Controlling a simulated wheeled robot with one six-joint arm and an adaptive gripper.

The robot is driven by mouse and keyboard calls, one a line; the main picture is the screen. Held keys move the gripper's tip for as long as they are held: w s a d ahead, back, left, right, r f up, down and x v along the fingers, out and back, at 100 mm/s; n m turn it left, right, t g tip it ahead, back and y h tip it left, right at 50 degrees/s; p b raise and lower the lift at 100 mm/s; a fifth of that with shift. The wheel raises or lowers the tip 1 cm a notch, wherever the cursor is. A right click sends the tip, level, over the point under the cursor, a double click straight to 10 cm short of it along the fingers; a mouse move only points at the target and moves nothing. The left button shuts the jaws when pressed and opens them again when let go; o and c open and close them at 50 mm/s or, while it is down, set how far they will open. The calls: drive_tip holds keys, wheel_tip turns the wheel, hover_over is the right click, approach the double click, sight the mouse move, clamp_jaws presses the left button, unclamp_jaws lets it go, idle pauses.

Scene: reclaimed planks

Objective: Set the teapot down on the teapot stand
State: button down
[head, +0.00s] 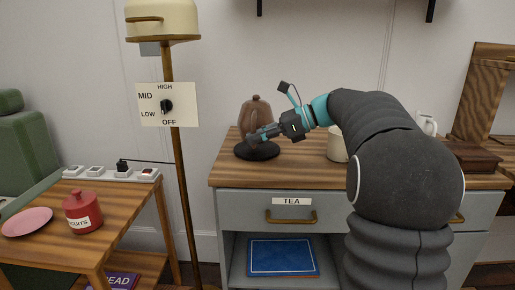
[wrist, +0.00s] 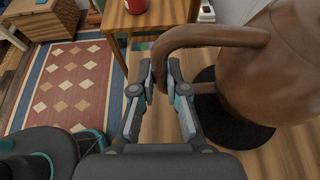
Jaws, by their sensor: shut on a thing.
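The brown teapot (head: 256,112) is upright over the round black teapot stand (head: 257,152) on the left part of the tea cabinet's wooden top. In the wrist view, my gripper (wrist: 160,75) is shut on the teapot's curved handle (wrist: 190,36), with the teapot body (wrist: 285,65) to the right. The dark stand (wrist: 238,128) shows beneath the body there. I cannot tell whether the teapot's base touches the stand. In the head view, my gripper (head: 254,138) reaches in from the right and hides part of the teapot's lower side.
A cream canister (head: 337,145) stands on the cabinet top behind my arm. A wooden box (head: 474,157) lies at the right. A lamp post (head: 178,170) with a dial sign stands left of the cabinet.

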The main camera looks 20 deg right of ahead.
drive_tip(key=shift+f, duration=1.45)
drive_tip(key=c, duration=1.2)
unclamp_jaws()
drive_tip(key=shift+f, duration=0.1)
drive_tip(key=shift+s+d+r, duration=0.15)
drive_tip(key=shift+d+r, duration=0.15)
drive_tip(key=p+v, duration=0.1)
drive_tip(key=v, duration=1)
drive_tip(key=shift+d, duration=0.2)
